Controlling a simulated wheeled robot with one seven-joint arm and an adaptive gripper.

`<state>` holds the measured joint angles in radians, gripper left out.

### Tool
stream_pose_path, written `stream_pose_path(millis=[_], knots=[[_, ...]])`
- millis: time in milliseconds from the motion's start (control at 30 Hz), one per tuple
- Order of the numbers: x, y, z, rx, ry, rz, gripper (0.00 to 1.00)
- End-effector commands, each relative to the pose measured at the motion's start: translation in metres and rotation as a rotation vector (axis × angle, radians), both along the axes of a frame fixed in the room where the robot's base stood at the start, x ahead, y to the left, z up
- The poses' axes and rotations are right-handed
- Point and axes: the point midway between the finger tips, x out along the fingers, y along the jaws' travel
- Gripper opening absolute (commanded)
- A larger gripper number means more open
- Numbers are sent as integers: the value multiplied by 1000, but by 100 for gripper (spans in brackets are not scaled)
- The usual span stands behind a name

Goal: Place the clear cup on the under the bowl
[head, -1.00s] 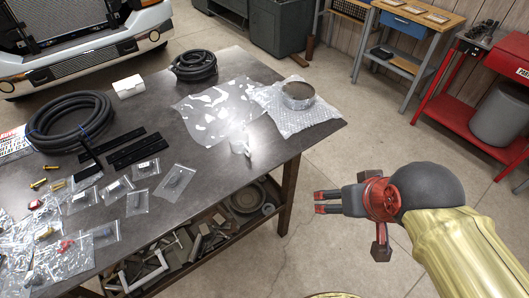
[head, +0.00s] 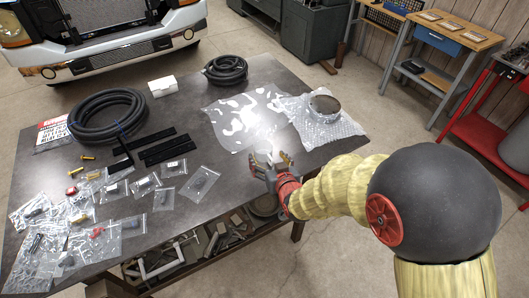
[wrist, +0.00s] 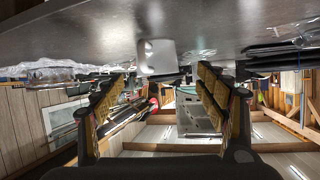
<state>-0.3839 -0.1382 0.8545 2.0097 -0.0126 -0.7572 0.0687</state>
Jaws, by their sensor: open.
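The clear cup (head: 262,156) stands near the table's front edge, partly hidden by my gripper in the head view. In the wrist view, which looks upside down, the cup (wrist: 157,58) appears pale and lies ahead, between the lines of the two fingers. My gripper (head: 270,163) is open at the table edge, close to the cup; its two fingers (wrist: 165,95) are spread with nothing between them. I cannot tell whether a finger touches the cup. The round, metallic bowl (head: 325,104) sits on bubble wrap to the right of and behind the cup.
The bubble wrap (head: 312,124) and a clear plastic sheet (head: 226,122) lie on the dark table (head: 210,158). A shelf with metal parts is below.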

Motion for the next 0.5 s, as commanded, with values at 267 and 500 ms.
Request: stream_pose_path(millis=[267,500], knots=[[21,10,-12,3,-7,3,73],[45,14,-29,2,-5,2,73]])
